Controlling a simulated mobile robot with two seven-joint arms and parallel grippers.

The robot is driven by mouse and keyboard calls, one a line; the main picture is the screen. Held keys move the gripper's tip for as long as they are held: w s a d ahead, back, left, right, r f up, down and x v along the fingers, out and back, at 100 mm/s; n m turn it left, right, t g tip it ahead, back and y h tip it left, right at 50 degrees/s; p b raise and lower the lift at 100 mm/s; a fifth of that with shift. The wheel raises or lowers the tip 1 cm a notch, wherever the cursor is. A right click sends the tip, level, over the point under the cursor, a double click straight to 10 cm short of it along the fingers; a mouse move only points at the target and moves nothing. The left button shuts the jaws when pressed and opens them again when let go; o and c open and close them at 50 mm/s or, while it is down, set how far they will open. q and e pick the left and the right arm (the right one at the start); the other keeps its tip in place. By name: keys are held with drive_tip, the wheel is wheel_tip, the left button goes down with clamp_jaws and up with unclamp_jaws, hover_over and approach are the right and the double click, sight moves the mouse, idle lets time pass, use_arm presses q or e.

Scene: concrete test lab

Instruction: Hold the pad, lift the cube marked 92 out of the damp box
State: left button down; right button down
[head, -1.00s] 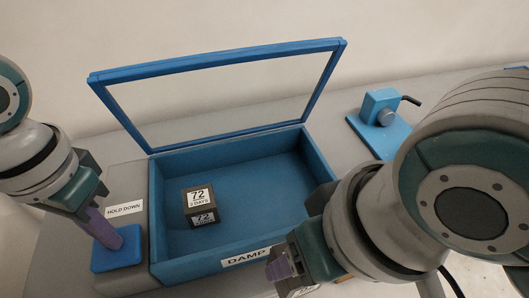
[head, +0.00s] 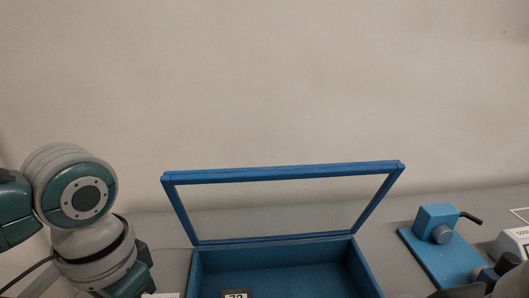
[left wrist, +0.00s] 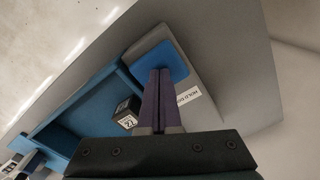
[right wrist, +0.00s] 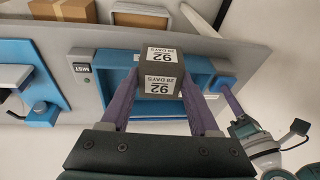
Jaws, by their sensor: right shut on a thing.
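The dark cube marked 92 (right wrist: 158,82) is between the purple fingers of my right gripper (right wrist: 157,92), over the blue damp box (right wrist: 92,57) in the right wrist view. The box's framed clear lid (head: 285,171) stands open in the head view. The blue pad (left wrist: 165,62), beside the box, has the fingertips of my left gripper (left wrist: 160,76) resting on it; its fingers are together. A cube marked 72 (left wrist: 127,112) sits inside the box; only its top edge (head: 236,294) shows in the head view.
A blue clamp-like fixture with a knob (head: 438,222) stands right of the box. A pale wall is behind.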

use_arm(q)
drive_tip(key=shift+s, duration=0.1)
use_arm(e)
drive_tip(key=shift+r, duration=0.3)
drive_tip(key=shift+r, duration=0.1)
